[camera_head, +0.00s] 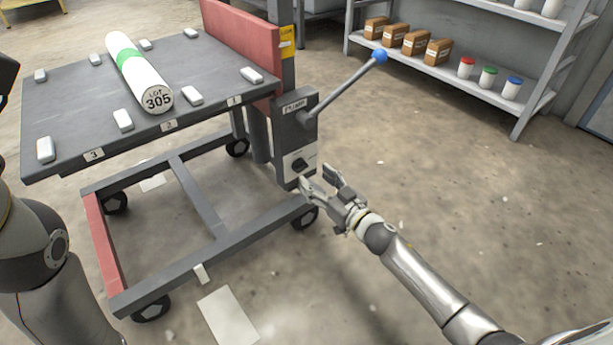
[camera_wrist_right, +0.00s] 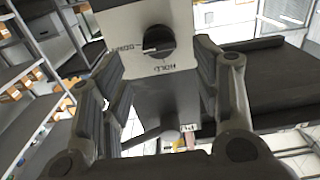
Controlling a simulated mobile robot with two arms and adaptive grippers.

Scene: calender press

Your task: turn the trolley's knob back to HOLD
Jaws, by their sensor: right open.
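The trolley (camera_head: 190,205) stands left of centre in the head view. Its knob (camera_head: 299,164) is a small black dial on a pale plate low on the grey post box. In the right wrist view the round black knob (camera_wrist_right: 158,41) shows larger, on its pale plate, with the picture upside down. The word HOLD is by one side of the knob, and another label at its left is hard to read. A light mark on the knob points towards that left label. My right gripper (camera_head: 316,178) is open in front of the knob, apart from it. My left gripper is not seen.
A lever with a blue ball (camera_head: 380,56) sticks out above the knob box. A white roll marked LOT 305 (camera_head: 138,72) lies on the trolley top between small pale blocks. A shelf (camera_head: 450,75) with boxes and jars stands behind; floor at right is clear.

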